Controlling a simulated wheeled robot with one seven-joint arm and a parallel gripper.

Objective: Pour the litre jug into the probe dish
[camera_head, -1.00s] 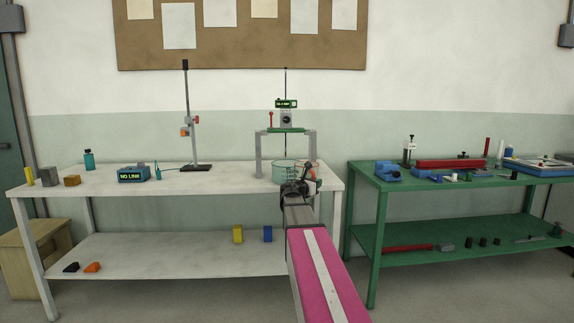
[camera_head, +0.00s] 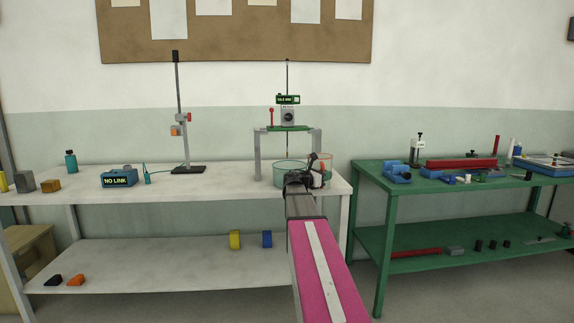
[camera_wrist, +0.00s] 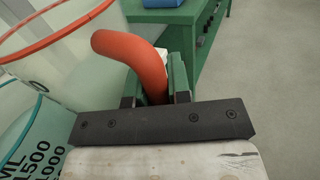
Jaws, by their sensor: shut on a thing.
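The clear litre jug (camera_head: 326,158) has an orange-red rim and handle. My gripper (camera_head: 303,180) is shut on its handle (camera_wrist: 137,60), seen between the jaws in the wrist view. A clear teal-rimmed vessel (camera_head: 287,165) with volume marks, apparently the probe dish, stands under the grey frame at the right of the white bench. In the wrist view its rim (camera_wrist: 17,82) and marked wall (camera_wrist: 48,128) show just below and beside the jug. My gripper hides part of both vessels in the head view. I cannot tell the jug's tilt or contents.
The grey frame (camera_head: 257,155) carries a green plate, a dial unit and a thin vertical rod above the vessel. A clamp stand (camera_head: 186,168) and a NO LINK box (camera_head: 119,179) stand to the left. A green bench (camera_head: 370,173) stands to the right across a narrow gap.

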